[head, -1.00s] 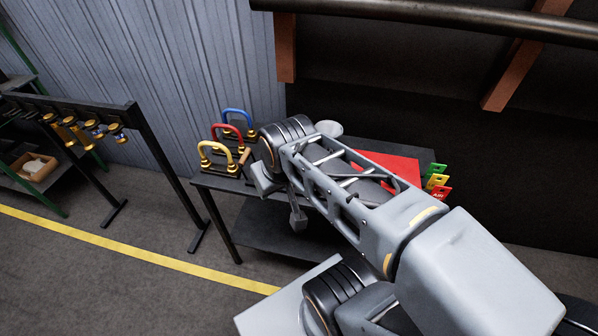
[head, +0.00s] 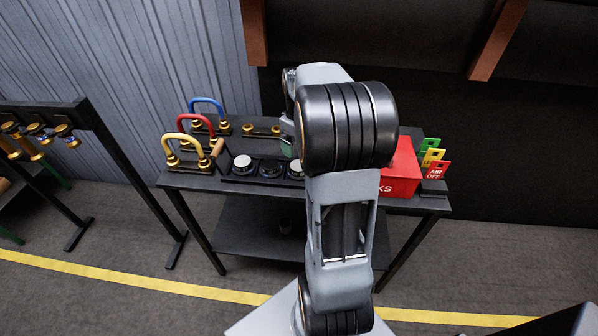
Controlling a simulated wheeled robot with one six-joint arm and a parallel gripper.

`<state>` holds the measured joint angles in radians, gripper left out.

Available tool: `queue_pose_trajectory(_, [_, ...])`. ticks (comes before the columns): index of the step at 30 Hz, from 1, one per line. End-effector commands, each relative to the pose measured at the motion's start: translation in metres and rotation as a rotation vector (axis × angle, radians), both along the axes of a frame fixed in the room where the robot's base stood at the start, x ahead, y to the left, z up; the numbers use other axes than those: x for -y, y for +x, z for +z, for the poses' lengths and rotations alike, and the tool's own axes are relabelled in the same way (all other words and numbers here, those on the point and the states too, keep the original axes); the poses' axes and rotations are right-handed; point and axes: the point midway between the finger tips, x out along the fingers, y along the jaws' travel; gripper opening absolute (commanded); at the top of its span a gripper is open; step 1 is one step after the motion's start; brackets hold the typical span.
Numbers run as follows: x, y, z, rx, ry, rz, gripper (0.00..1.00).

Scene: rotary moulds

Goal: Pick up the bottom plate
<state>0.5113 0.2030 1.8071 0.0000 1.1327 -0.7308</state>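I cannot tell for sure which thing is the bottom plate. On the black table (head: 430,205), a row of round pieces sits left of my arm: a pale-topped disc (head: 242,161), a dark disc (head: 270,167) and another pale-topped disc (head: 296,169) partly covered by my arm. My arm reaches over the table, and its large elbow joint blocks the view of the table's middle. My gripper is hidden behind the arm, so its fingers do not show.
Yellow (head: 168,143), red (head: 181,123) and blue (head: 207,101) handles stand at the table's left. A red box (head: 402,170) and coloured tags (head: 436,170) are at the right. A black rack (head: 110,140) stands further left. Floor with a yellow line (head: 130,279) lies in front.

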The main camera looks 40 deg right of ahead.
Motion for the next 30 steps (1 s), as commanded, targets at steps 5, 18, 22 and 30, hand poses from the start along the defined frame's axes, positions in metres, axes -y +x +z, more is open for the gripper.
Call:
queue_pose_trajectory(5, [0.000, 0.000, -0.027, -0.001, 0.001, -0.001, 0.88])
queue_pose_trajectory(18, [0.000, 0.000, -0.064, -0.002, 0.002, -0.002, 0.88])
queue_pose_trajectory(22, [0.000, 0.001, -0.081, -0.002, 0.002, -0.002, 0.88])
queue_pose_trajectory(30, [0.000, 0.001, -0.092, 0.001, -0.001, -0.002, 0.88])
